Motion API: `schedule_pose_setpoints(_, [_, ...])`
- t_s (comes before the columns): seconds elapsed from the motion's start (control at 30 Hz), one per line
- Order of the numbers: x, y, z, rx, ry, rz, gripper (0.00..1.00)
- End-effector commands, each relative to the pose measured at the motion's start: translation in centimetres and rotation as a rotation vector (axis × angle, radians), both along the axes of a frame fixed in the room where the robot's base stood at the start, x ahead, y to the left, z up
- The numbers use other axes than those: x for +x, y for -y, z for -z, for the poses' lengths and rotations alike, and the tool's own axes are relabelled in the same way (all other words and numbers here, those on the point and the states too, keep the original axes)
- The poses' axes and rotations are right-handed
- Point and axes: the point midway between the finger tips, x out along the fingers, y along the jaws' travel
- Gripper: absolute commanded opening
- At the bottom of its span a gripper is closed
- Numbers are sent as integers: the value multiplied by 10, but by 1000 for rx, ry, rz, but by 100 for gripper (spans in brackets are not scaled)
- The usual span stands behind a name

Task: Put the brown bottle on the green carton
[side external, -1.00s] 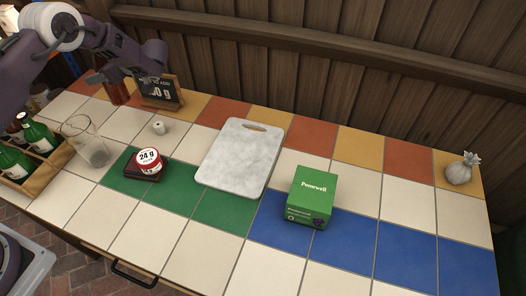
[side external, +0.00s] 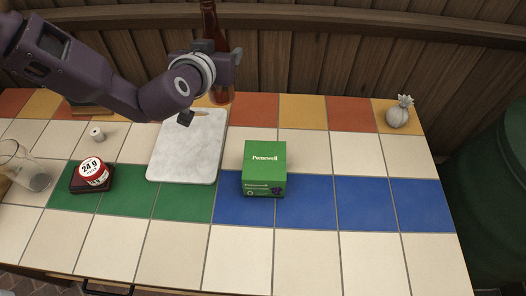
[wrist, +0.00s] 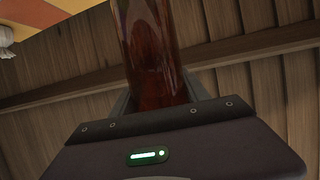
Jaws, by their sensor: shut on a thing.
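The brown bottle (side external: 222,94) is upright in my gripper (side external: 217,50), in the side external view. My gripper is shut on it and holds it near the back of the counter, behind and above the white board's right edge. In the wrist view the bottle (wrist: 155,55) fills the space between the fingers. My wrist hides part of its middle in the side view. The green carton (side external: 264,168) stands on the cream and blue tiles right of the board, in front and to the right of the bottle. Its top is bare.
A white marble board (side external: 188,150) lies left of the carton. A small scale with a red-and-white tin (side external: 93,171) and a glass beaker (side external: 30,172) stand farther left. A tied sack (side external: 398,115) sits at back right. Tiles right of the carton are clear.

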Motion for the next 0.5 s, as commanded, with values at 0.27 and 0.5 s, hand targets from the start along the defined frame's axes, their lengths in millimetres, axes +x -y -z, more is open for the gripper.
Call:
schedule_pose_setpoints(0.27, [-90,102,-11,0,1,362,1])
schedule_pose_setpoints(0.5, [-108,116,21,2,-3,423,1])
